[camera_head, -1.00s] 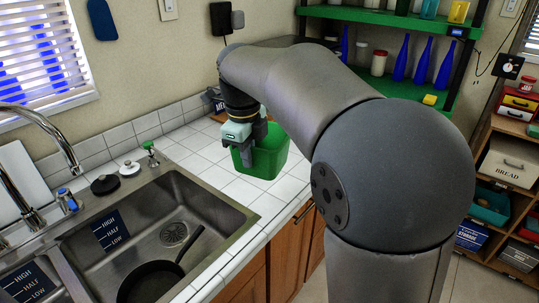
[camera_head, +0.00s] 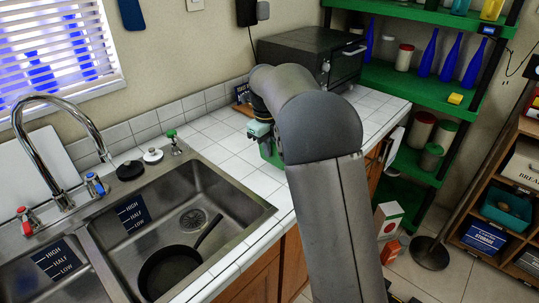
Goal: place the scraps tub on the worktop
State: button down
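The scraps tub (camera_head: 269,154) is green and stands at the worktop's tiles, right of the sink. Only a small left part of it shows, because my arm covers the rest. I cannot tell whether its base rests on the tiles. My gripper (camera_head: 260,137) is at the tub's upper left edge, pointing down. Its fingers are mostly hidden, so I cannot see whether they close on the rim. The worktop (camera_head: 222,130) is white tile and is bare to the left of the tub.
The sink (camera_head: 180,190) holds a black pan (camera_head: 170,268). A tall faucet (camera_head: 70,105) rises at the left. A dark oven (camera_head: 305,52) stands at the back of the worktop. A green shelf (camera_head: 395,80) with blue bottles is at the right.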

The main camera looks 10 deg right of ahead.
aim_at(270, 162)
jog(key=shift+w+d+f, duration=0.1)
jog(key=shift+w+f, duration=0.25)
jog(key=shift+f, duration=0.1)
jog(key=shift+w+f, duration=0.1)
jog(key=shift+f, duration=1.5)
jog(key=shift+f, duration=0.2)
jog(key=c, duration=1.7)
grip_release()
jog(key=shift+r, duration=0.15)
